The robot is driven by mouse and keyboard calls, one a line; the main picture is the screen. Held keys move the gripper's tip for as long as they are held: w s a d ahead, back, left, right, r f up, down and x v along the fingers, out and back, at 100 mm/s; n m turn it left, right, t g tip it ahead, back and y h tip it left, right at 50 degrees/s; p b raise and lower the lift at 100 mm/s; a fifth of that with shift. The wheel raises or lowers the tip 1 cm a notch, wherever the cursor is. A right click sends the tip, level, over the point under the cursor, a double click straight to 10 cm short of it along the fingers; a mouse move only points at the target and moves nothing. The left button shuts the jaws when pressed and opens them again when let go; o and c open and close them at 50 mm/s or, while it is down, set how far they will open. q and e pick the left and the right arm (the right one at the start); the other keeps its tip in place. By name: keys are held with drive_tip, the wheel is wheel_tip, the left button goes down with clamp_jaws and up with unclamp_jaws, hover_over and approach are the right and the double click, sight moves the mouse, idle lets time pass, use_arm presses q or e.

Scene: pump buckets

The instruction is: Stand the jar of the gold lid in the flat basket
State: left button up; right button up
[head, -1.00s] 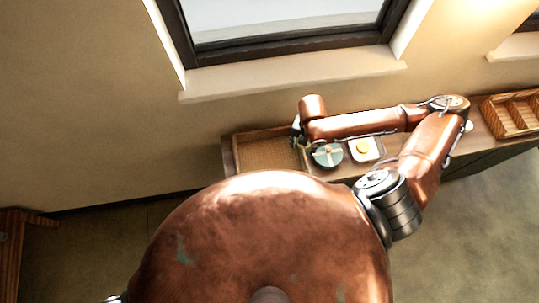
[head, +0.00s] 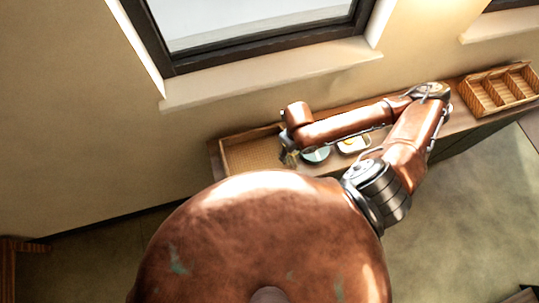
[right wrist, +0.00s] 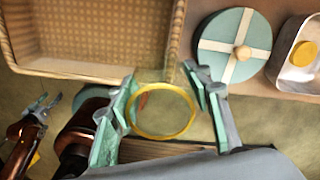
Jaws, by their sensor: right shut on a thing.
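My right gripper (right wrist: 162,112) is shut on a clear glass jar with a gold rim (right wrist: 134,117), seen from above between the two fingers. The flat basket (right wrist: 90,70) is a shallow wicker tray at the upper left of the right wrist view. The jar appears near the basket's front right corner; its height is unclear. In the head view the basket (head: 222,158) lies at the bench's left end, and my right gripper (head: 288,153) is by its right end. The jar is not clear there. My left gripper (right wrist: 46,108) shows small in the wrist view, its fingers apart.
A teal round lid with a cream cross and knob (right wrist: 234,40) lies right of the basket. Beside it, a metal tray (right wrist: 292,82) holds a gold disc (right wrist: 303,53). A divided wicker crate (head: 500,88) stands at the bench's right end. A wall is behind.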

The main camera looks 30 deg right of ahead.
sight(271, 157)
drive_tip(key=w+a+f+b, duration=0.1)
drive_tip(key=b, duration=0.1)
drive_tip(key=w+a+f+b, duration=0.1)
drive_tip(key=w+f+b, duration=0.1)
drive_tip(key=b, duration=0.1)
drive_tip(key=w+a+f+b, duration=0.1)
drive_tip(key=w+b, duration=0.1)
drive_tip(key=shift+w+f+b, duration=0.1)
drive_tip(key=shift+f+b, duration=0.2)
drive_tip(key=shift+b, duration=0.1)
drive_tip(key=shift+w+a+f+p, duration=0.4)
drive_tip(key=shift+w+f+p, duration=0.2)
drive_tip(key=shift+w+f, duration=0.25)
drive_tip(key=shift+w+a+f, duration=0.25)
drive_tip(key=shift+w+f, duration=0.15)
drive_tip(key=shift+f, duration=1.8)
